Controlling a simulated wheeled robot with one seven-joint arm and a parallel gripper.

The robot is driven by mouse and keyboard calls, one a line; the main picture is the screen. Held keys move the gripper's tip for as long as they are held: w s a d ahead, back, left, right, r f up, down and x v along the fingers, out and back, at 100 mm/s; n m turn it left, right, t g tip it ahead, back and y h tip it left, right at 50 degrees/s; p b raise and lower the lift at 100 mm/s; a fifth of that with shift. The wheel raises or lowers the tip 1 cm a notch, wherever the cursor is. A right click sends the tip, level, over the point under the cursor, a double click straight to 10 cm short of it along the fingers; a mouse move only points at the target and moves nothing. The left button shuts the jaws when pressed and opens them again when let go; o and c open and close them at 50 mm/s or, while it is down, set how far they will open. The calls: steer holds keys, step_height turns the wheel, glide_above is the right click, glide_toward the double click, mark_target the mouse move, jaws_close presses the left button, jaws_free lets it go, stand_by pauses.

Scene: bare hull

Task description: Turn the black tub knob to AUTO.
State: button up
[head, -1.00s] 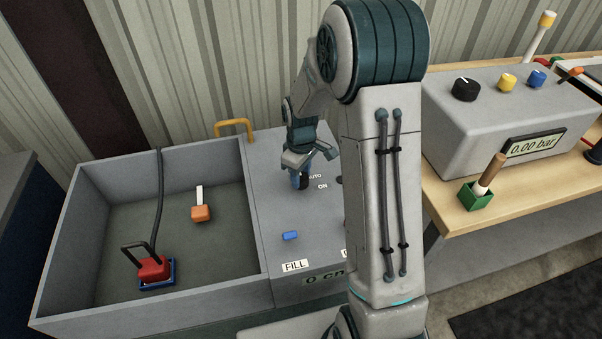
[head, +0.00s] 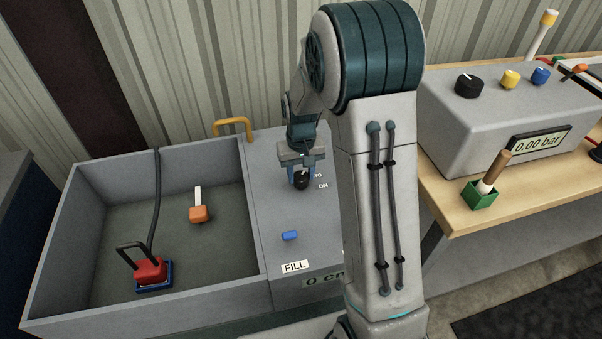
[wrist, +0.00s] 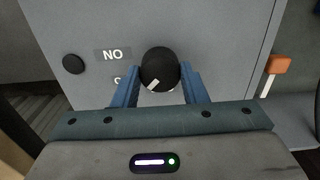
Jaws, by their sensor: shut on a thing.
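The black tub knob (head: 301,184) sits on the grey panel beside the tub. In the wrist view the round black knob (wrist: 160,66) is between the two blue fingers of my gripper (wrist: 161,76), which is shut on it. Its white pointer mark (wrist: 153,85) points to the lower left there. The ON label (wrist: 113,54) appears upside down left of the knob. The AUTO label (wrist: 117,80) is mostly hidden by a finger, with one letter showing. In the head view my gripper (head: 299,177) comes down onto the knob from above and covers part of AUTO (head: 318,175).
The open tub (head: 88,210) holds a red pump (head: 151,268) and an orange float (head: 198,213). A blue button (head: 289,236) and the FILL label (head: 295,267) are on the panel nearer me. A yellow pipe (head: 233,123) stands behind. My arm hides the panel's right part.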

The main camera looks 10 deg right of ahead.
mark_target(301, 176)
steer(key=shift+m, duration=0.6)
steer(key=o, duration=1)
steer(key=shift+r, duration=0.1)
step_height(301, 176, up, 14)
steer(key=shift+f, duration=0.15)
steer(key=s+t, duration=0.1)
steer(key=s, duration=0.6)
steer(key=s+r+t, duration=0.1)
steer(key=s, duration=0.6)
steer(key=s+r+p, duration=0.1)
steer(key=s, duration=0.6)
steer(key=shift+s+n+t, duration=0.25)
steer(key=shift+n+t, duration=0.15)
